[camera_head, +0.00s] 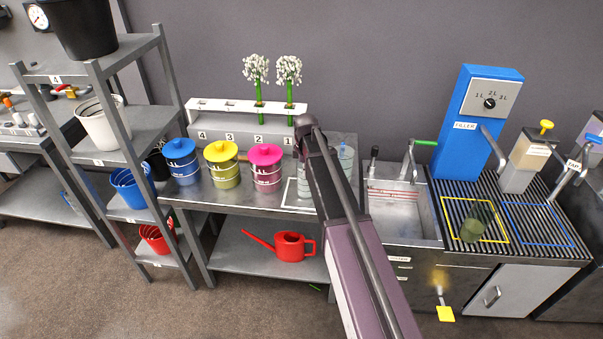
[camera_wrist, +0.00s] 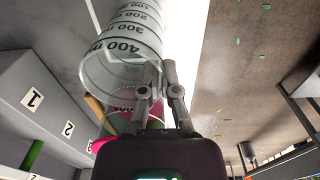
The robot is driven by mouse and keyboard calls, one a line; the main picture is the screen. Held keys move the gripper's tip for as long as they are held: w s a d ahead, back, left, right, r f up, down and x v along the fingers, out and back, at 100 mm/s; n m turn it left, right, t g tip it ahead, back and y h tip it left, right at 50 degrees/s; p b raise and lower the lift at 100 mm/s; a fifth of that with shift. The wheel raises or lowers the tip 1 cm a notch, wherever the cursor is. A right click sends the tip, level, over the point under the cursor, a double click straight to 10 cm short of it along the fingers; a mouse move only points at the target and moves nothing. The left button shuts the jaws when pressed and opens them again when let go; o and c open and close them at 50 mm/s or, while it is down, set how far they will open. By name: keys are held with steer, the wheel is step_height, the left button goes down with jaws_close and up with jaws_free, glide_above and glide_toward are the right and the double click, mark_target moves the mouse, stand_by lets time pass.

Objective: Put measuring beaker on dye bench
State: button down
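The clear measuring beaker (camera_wrist: 122,62) with black volume marks fills the upper middle of the wrist view. My gripper (camera_wrist: 167,74) is at its rim, with the two fingers close together and seemingly closed on the beaker's wall. In the head view my arm hides the fingers and part of the glass. Clear glass (camera_head: 346,160) shows just right of my wrist, over the dye bench (camera_head: 226,197). A white outlined square lies on that bench, partly behind my arm. I cannot tell whether the beaker touches the bench.
Blue, yellow and magenta lidded cans (camera_head: 266,167) stand left of my arm. Behind is a numbered rack (camera_head: 235,141) with two white-flowered stems. A sink (camera_head: 400,212) and a blue filler (camera_head: 487,115) are at right. A greenish glass vessel (camera_head: 478,222) stands inside a yellow outline.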

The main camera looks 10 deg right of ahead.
steer(key=shift+f, duration=0.15)
steer(key=c, duration=0.8)
jaws_free()
step_height(320, 180, up, 12)
steer(key=p, duration=1.2)
steer(key=shift+s+r, duration=0.15)
steer(key=shift+r, duration=0.05)
